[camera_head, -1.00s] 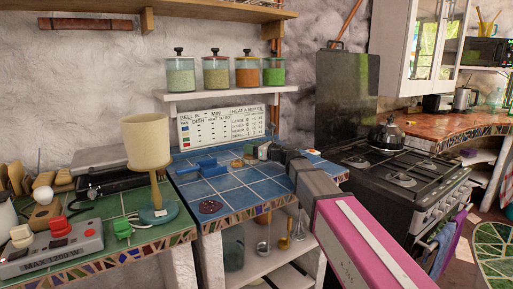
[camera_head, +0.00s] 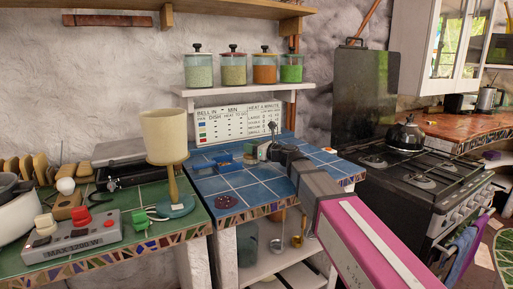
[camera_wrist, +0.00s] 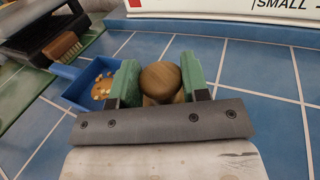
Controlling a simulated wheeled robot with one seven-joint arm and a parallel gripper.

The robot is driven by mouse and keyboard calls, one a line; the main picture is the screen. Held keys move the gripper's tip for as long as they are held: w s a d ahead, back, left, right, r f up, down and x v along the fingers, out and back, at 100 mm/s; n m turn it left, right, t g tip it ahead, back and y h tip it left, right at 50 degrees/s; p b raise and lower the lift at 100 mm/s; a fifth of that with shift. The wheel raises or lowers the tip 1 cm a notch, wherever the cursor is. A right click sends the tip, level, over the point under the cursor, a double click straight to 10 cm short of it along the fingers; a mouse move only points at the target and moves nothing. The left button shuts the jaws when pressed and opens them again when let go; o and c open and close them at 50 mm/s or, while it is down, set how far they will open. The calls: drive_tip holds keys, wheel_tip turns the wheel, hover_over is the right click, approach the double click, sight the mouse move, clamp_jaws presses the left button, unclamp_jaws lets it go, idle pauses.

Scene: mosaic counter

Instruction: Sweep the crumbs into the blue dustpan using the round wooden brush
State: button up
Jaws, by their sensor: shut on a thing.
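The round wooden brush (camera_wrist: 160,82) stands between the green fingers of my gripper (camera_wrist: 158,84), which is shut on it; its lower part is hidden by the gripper. The blue dustpan (camera_wrist: 75,96) lies just left of my gripper in the wrist view. Pale crumbs (camera_wrist: 103,85) show over a brown patch inside it. In the head view the dustpan (camera_head: 222,160) lies on the blue tiled counter, with my gripper (camera_head: 264,151) to its right.
The blue tiled counter (camera_head: 262,190) is clear in front, apart from a dark red round item (camera_head: 226,202). A lamp (camera_head: 166,137) stands to the left. A sign (camera_head: 237,125) leans at the back, below a shelf of jars. The stove (camera_head: 420,185) is to the right.

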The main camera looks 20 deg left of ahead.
drive_tip(key=shift+w+r, duration=0.1)
drive_tip(key=shift+r, duration=3.35)
drive_tip(key=shift+d, duration=0.1)
